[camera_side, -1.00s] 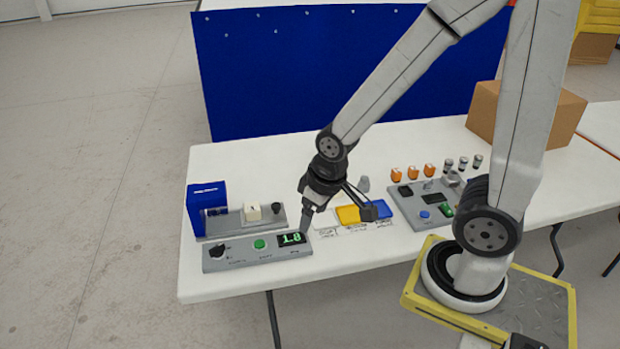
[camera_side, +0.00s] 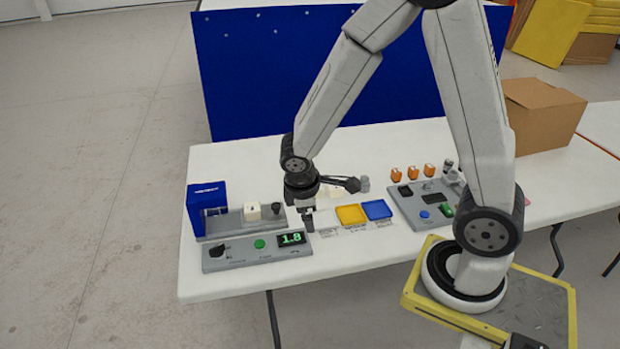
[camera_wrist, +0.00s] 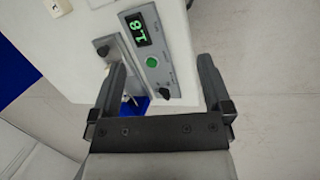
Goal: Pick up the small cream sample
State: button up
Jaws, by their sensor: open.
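The small cream sample (camera_side: 252,211) is a pale block sitting on the grey rail of the blue press (camera_side: 207,208) at the left of the table. In the wrist view a cream block (camera_wrist: 58,7) with a dark mark shows at the top left edge. My gripper (camera_side: 309,226) is to the right of the sample, near the right end of the front panel, and apart from it. In the wrist view my gripper (camera_wrist: 165,75) has its fingers wide apart with nothing held between them.
A grey panel (camera_side: 225,262) with a knob, green button and display reading 1.8 lies in front of the press. Yellow (camera_side: 351,215) and blue (camera_side: 377,209) trays lie right of my gripper. A second control panel (camera_side: 425,212) and a cardboard box (camera_side: 540,115) stand further right.

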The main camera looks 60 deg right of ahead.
jog(key=w+d+f+n+t+h, duration=0.2)
jog(key=w+d+f+n+h, duration=0.45)
jog(key=w+n, duration=0.35)
jog(key=n+t, duration=0.7)
jog(key=n, duration=0.3)
send_near(252, 209)
jog(key=x, duration=0.3)
jog(key=shift+w+d, duration=0.15)
jog(key=shift+w, duration=0.15)
jog(key=shift+f, duration=0.1)
jog(key=shift+x, duration=1.3)
jog(key=shift+d, duration=0.15)
jog(key=shift+x, duration=2.5)
jog(key=shift+c, duration=0.2)
